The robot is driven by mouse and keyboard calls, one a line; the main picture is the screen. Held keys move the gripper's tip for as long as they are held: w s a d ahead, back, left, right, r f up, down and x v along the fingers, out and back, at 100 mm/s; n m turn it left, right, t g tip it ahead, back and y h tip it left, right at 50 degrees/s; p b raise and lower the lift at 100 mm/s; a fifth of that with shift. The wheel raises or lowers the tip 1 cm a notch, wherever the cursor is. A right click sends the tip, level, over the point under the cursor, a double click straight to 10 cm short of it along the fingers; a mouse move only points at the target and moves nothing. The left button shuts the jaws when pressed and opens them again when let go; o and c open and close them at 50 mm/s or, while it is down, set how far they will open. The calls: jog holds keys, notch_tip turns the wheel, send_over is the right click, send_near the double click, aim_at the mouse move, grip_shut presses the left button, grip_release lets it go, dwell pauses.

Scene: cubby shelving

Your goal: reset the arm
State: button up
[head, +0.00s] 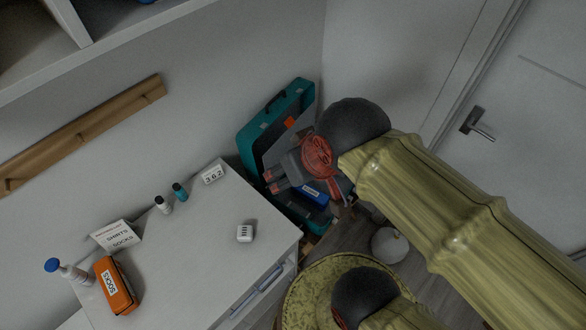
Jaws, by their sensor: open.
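My arm comes in from the lower right. My gripper (272,182) is near the middle of the picture, with two dark grey fingers that have reddish tips and point left. It is open, and I see nothing between its fingers. It shows in front of an open teal case (259,125), right of the white cabinet top, and hides part of the case's inside. A blue labelled item (314,194) shows just below the gripper.
The white cabinet top (195,250) holds an orange socks case (116,285), a blue-capped bottle (70,271), two small bottles, a folded label card (116,236), a number sign (213,174) and a white cube (245,232). A wooden rail (85,135) is on the wall; a door (530,110) stands right.

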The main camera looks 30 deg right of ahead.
notch_tip(320, 180, down, 13)
jog(key=b, duration=1.3)
